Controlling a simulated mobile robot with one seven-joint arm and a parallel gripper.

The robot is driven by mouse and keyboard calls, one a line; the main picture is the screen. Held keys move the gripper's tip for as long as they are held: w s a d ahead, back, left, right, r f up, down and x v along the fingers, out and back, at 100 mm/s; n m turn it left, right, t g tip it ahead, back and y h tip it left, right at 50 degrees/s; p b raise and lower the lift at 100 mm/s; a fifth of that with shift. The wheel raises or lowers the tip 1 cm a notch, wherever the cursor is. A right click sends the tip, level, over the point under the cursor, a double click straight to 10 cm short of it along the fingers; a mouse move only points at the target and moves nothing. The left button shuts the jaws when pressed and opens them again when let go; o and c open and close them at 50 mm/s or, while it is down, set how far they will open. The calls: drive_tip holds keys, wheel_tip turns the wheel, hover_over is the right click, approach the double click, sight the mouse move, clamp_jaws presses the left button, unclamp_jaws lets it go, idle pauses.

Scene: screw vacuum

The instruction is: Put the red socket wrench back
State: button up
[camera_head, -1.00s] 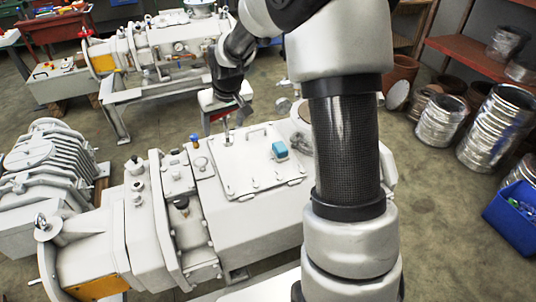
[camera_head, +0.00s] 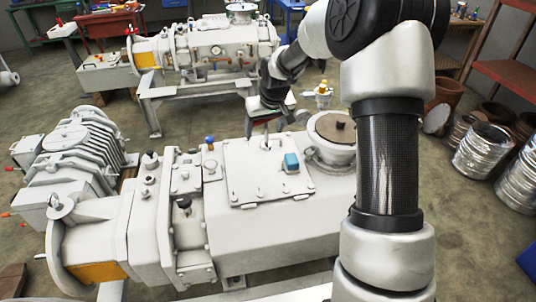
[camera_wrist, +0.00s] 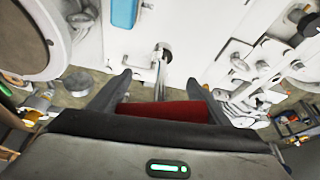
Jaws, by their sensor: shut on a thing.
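My gripper (camera_wrist: 160,92) is shut on the red socket wrench (camera_wrist: 166,110). The red handle lies crosswise between the two dark fingers in the wrist view, and a metal shaft (camera_wrist: 160,72) extends out from it. In the head view my gripper (camera_head: 268,120) is over the white flat cover plate (camera_head: 255,180) of the near pump, with the thin shaft (camera_head: 266,142) pointing down. I cannot tell whether the shaft's tip touches the plate. The red handle is mostly hidden there.
A blue block (camera_head: 291,163) sits on the plate, right of the shaft. A round port (camera_head: 333,130) rises at the pump's right end. A second pump (camera_head: 215,40) stands behind. A motor-like finned unit (camera_head: 75,155) is at left. Metal ducts (camera_head: 480,150) stand at right.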

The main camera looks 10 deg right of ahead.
sight(266, 143)
drive_tip(key=shift+f, duration=3.5)
drive_tip(key=shift+f, duration=0.2)
drive_tip(key=o, duration=1.5)
drive_tip(key=shift+r, duration=0.1)
drive_tip(key=shift+r, duration=0.25)
drive_tip(key=v, duration=1.1)
drive_tip(key=shift+s+r, duration=0.2)
drive_tip(key=shift+r, duration=0.15)
